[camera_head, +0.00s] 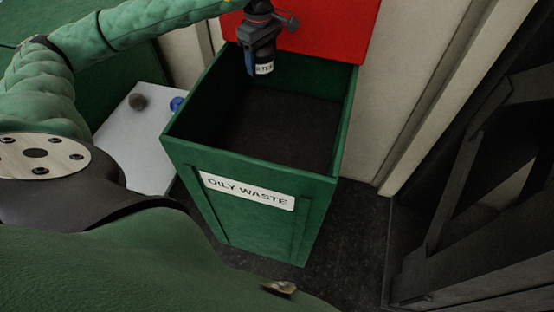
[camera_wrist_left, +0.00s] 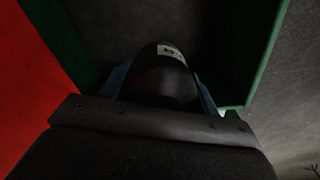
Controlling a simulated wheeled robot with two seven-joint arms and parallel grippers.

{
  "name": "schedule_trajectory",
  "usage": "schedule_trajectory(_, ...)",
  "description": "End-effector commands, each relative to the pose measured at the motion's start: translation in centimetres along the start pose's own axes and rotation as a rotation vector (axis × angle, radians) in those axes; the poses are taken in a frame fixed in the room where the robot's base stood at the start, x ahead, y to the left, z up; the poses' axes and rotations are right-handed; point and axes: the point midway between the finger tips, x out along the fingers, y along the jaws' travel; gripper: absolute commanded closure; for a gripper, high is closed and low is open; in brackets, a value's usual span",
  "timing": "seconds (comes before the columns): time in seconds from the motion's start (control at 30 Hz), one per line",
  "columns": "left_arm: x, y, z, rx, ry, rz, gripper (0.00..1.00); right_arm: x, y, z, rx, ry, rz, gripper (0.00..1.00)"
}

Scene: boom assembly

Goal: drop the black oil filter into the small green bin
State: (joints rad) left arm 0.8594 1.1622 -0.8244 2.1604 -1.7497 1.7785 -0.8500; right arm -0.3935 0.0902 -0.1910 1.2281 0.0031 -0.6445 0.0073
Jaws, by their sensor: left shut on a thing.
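The small green bin (camera_head: 262,233) stands open in the head view, with an "OILY WASTE" label on its front and a dark interior. Its rim also shows in the left wrist view (camera_wrist_left: 262,75). My left gripper (camera_head: 262,70) is over the back part of the bin opening, pointing down. It is shut on the black oil filter (camera_head: 265,69), which has a white label. The filter shows between the blue fingers in the left wrist view (camera_wrist_left: 165,78). Most of the filter's upper part is hidden by the gripper in the head view. My right gripper is not in view.
A red panel (camera_head: 335,30), seemingly the raised lid, stands behind the bin. A dark slatted frame (camera_head: 470,200) stands at right.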

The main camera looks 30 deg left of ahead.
Motion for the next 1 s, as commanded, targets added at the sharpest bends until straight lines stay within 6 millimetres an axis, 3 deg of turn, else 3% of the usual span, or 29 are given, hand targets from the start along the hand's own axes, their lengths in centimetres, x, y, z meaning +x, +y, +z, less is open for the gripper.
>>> schedule_trajectory(0.2,1.7,0.0,0.0,0.000,-0.001,-0.001,0.70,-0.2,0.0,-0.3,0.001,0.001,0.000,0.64)
schedule_trajectory(0.5,1.9,0.0,0.0,0.000,0.000,0.000,0.70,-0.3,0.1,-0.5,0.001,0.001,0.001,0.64)
schedule_trajectory(0.53,1.9,0.0,0.0,0.000,0.000,0.000,0.33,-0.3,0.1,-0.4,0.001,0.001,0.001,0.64)
schedule_trajectory(0.63,1.9,0.0,0.0,0.000,0.000,0.000,0.14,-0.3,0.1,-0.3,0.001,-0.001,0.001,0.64)
schedule_trajectory(1.0,1.7,0.0,0.0,0.000,0.000,0.001,0.14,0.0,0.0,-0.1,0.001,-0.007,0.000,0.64)
